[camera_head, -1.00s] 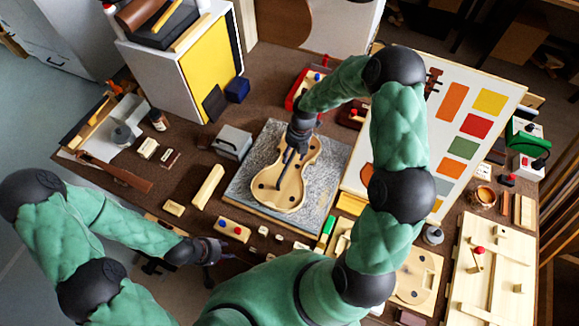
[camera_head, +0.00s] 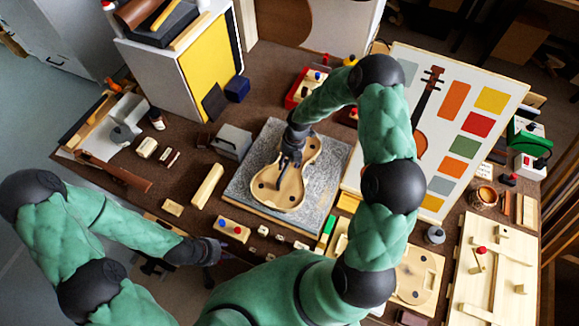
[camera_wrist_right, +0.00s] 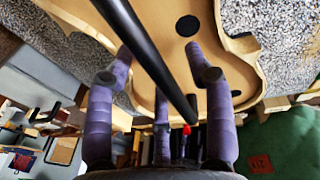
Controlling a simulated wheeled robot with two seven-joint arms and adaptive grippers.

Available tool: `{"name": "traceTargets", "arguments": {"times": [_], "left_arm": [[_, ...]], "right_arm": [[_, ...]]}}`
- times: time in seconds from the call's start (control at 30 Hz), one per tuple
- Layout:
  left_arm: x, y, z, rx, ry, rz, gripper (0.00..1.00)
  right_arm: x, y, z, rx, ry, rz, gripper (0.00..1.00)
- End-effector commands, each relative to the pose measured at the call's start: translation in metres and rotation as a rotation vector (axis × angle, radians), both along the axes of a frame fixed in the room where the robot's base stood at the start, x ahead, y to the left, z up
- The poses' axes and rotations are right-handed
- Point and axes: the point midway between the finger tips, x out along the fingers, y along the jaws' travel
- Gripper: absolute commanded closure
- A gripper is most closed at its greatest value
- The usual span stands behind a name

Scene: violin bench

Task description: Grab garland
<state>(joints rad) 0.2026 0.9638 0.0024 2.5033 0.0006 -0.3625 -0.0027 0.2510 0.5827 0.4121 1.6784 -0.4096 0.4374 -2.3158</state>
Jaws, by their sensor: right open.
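I cannot make out a garland in either view. A tan violin-shaped body (camera_head: 290,188) with a raised rim and dark round spots lies on a grey speckled mat (camera_head: 262,140). My right gripper (camera_head: 288,168) is over the upper left part of this body, pointing down. In the right wrist view its purple fingers (camera_wrist_right: 161,62) are spread apart above the tan body (camera_wrist_right: 205,14). A black rod (camera_wrist_right: 150,55) crosses the view between the fingers; I cannot tell what it belongs to. My left gripper (camera_head: 212,251) is low at the bench's front edge, its fingers too small to read.
A colour chart board (camera_head: 455,115) with a violin picture stands right of the mat. A grey box (camera_head: 232,141) and a pale wooden block (camera_head: 207,186) lie left. A white cabinet (camera_head: 160,72) stands at the back left. Small parts line the front.

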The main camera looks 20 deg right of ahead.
Motion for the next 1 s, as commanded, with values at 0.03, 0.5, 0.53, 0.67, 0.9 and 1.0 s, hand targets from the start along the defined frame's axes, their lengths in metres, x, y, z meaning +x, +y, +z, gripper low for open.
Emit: {"name": "traceTargets", "arguments": {"times": [0.03, 0.5, 0.53, 0.67, 0.9, 1.0], "left_arm": [[0.0000, 0.0000, -0.0003, 0.000, 0.000, 0.000, 0.60], [0.0000, 0.0000, -0.0021, 0.000, 0.000, 0.000, 0.60], [0.0000, 0.0000, -0.0020, 0.000, 0.000, 0.000, 0.60], [0.0000, 0.0000, -0.0020, 0.000, 0.000, 0.000, 0.60], [-0.0001, 0.0000, -0.0020, 0.000, 0.000, 0.000, 0.60], [0.0000, 0.0000, -0.0020, 0.000, 0.000, 0.000, 0.60]], "right_arm": [[-0.0001, 0.0000, -0.0005, 0.000, 0.000, 0.000, 0.46], [0.0000, 0.0000, -0.0050, 0.000, 0.000, 0.000, 0.46], [0.0000, 0.0000, -0.0049, 0.000, 0.000, 0.000, 0.46], [-0.0001, 0.0000, -0.0049, 0.000, 0.000, 0.000, 0.46], [-0.0001, 0.0000, -0.0049, 0.000, 0.000, 0.000, 1.00], [-0.0003, 0.0000, -0.0050, 0.000, 0.000, 0.001, 1.00]]}}
